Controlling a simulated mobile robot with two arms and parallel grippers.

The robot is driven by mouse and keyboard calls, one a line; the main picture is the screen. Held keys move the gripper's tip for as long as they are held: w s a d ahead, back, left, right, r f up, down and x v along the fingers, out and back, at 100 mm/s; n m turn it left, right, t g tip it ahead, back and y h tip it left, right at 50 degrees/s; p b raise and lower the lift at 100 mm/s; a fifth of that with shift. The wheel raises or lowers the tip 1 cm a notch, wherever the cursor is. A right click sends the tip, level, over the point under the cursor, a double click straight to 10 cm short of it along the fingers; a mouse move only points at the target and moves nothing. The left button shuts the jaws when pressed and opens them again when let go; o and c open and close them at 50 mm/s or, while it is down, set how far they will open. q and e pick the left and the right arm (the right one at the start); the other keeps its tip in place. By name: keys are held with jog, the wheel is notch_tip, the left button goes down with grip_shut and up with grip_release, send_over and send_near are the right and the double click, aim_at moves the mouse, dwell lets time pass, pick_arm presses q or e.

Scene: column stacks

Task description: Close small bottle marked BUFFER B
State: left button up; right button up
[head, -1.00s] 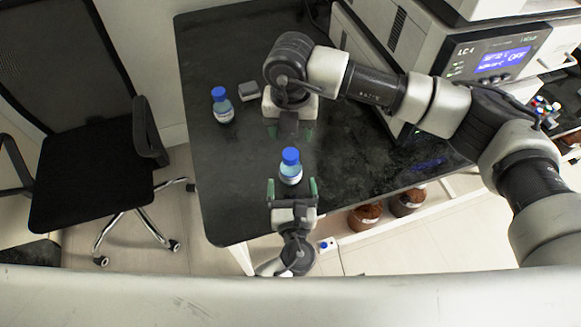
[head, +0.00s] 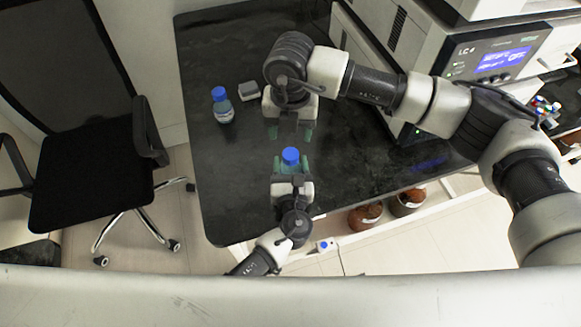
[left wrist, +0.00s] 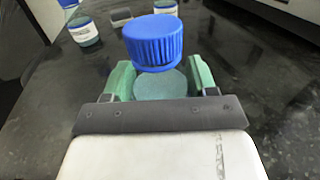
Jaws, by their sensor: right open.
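A small bottle with a blue cap (head: 290,156) is at my left gripper (head: 291,168), near the front of the dark bench. In the left wrist view its ribbed blue cap (left wrist: 153,43) sits above a teal round shoulder. The green fingers of the left gripper (left wrist: 160,82) are on both sides of the bottle and appear to touch it. How firmly the cap sits cannot be told. My right gripper (head: 289,132) is open and empty, just behind the bottle, pointing toward it. A second blue-capped bottle (head: 223,107) stands back left. No label is legible.
A large instrument with a lit display (head: 503,59) stands at the right. The bench top (head: 230,190) is clear at the front left. A black chair (head: 95,175) stands left of the bench.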

pick_arm(q)
jog(key=c, duration=0.9)
grip_shut()
pick_arm(e)
jog(key=n, duration=2.3)
jog(key=shift+n, duration=0.3)
jog(key=n, duration=0.8)
